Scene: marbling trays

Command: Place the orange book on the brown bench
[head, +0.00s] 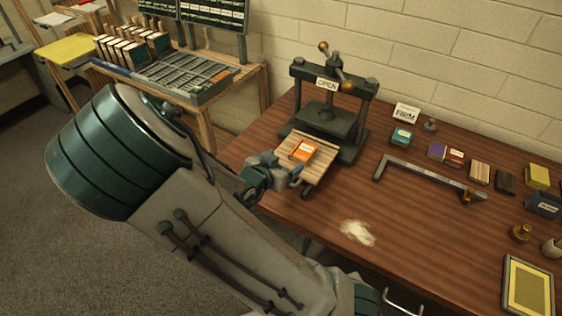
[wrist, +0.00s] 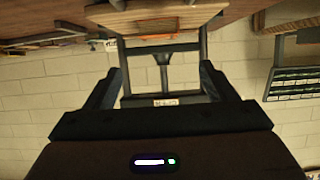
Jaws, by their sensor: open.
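The orange book (head: 303,151) lies on a striped wooden board (head: 318,172) at the front of a dark press, in the head view. The press stands on the brown bench (head: 420,222). My gripper (head: 288,172) is close to the board's left front side, near the book. In the wrist view my gripper (wrist: 160,72) is open with nothing between its fingers. That view is upside down; the board's edge (wrist: 160,17) shows at the top.
The press (head: 328,118) has an OPEN sign. A metal square bar (head: 420,174) and several small books and blocks lie to the right on the bench. White powder (head: 357,232) lies near the front edge. The bench's middle is clear. A type-case stand (head: 185,78) is behind left.

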